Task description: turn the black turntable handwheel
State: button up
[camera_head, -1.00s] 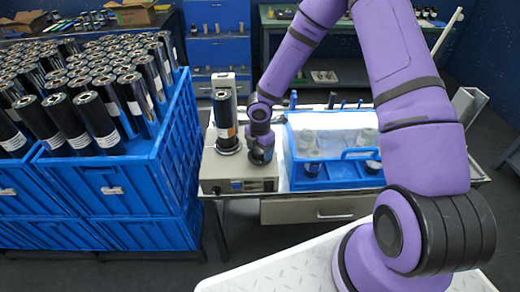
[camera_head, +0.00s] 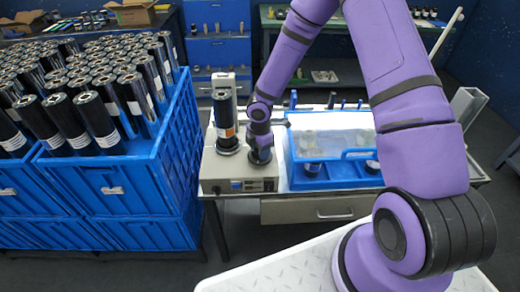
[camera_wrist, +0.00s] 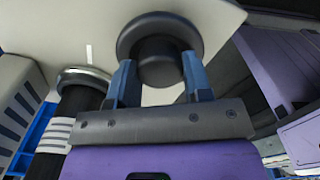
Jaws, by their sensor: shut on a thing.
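The black handwheel (camera_wrist: 138,33) shows in the wrist view as a dark round disc with a hub. It sits on the light grey wrapper unit (camera_head: 212,174). My gripper (camera_wrist: 160,78) is shut on the handwheel, with its blue-grey fingers on either side of the hub. In the head view my gripper (camera_head: 260,150) points down at the unit's right part and mostly hides the handwheel. A dark roll with a white and orange label (camera_head: 225,118) stands upright on the unit, just left of my gripper. The roll also shows at the left of the wrist view (camera_wrist: 82,100).
A blue crate (camera_head: 150,160) packed with upright dark rolls stands to the left. A blue case with a clear cover (camera_head: 330,178) stands close to the right of my gripper. A grey column rises behind the roll. The drawer front (camera_head: 318,208) is below the tabletop.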

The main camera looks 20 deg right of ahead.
jog(key=m, duration=0.4)
jog(key=shift+m, duration=1.6)
jog(key=o, duration=0.9)
jog(key=shift+r, duration=0.1)
notch_tip(320, 180, up, 11)
jog(key=shift+f, duration=0.2)
jog(key=shift+r, duration=0.1)
